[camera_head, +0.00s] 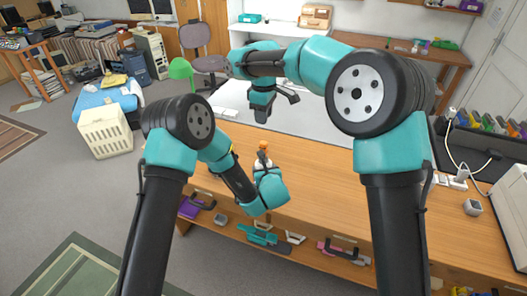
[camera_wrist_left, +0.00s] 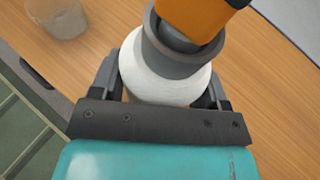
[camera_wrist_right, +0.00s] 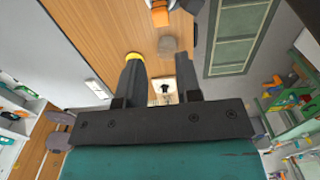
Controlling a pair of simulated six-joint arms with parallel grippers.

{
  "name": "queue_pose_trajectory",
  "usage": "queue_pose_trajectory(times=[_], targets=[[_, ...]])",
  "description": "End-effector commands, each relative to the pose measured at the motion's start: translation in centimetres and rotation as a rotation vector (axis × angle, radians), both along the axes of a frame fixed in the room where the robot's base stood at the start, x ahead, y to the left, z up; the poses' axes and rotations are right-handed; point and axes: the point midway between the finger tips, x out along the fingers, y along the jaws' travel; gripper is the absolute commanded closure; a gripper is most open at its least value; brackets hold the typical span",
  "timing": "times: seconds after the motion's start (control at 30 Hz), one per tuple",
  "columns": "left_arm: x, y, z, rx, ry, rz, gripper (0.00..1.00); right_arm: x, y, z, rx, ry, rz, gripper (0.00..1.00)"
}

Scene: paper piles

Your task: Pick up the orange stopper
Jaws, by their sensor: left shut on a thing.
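The orange stopper (camera_head: 263,146) sits on top of a white bottle (camera_head: 262,161) with a grey neck, on the wooden desk. In the left wrist view the stopper (camera_wrist_left: 190,15) is cut off by the top edge, above the white body (camera_wrist_left: 165,80). My left gripper (camera_wrist_left: 160,85) is shut on the bottle's body, below the stopper. My right gripper (camera_head: 277,106) is open and empty, above and behind the bottle in the head view. In the right wrist view the stopper (camera_wrist_right: 160,16) is at the top, beyond the fingers.
A grey translucent cup (camera_wrist_left: 62,20) stands near the bottle; it also shows in the right wrist view (camera_wrist_right: 168,45). A yellow thing (camera_wrist_right: 133,57) is partly hidden by a right finger. The desk (camera_head: 330,190) is bare to the right of the bottle.

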Motion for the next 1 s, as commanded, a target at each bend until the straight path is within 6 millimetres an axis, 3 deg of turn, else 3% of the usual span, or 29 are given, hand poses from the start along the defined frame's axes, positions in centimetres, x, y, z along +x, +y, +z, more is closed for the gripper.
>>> queue_pose_trajectory(times=[0.17, 0.6, 1.0], targets=[[0.0, 0.0, 0.0, 0.0, -0.001, 0.0, 0.6, 0.0, 0.0, -0.9, -0.001, 0.003, 0.0, 0.68], [0.0, 0.0, 0.0, 0.0, -0.001, 0.0, 0.6, 0.0, -0.1, -6.6, -0.002, 0.002, -0.001, 0.68], [0.0, 0.0, 0.0, 0.0, -0.001, 0.0, 0.6, 0.0, 0.0, -7.0, -0.001, 0.001, -0.001, 0.68]])
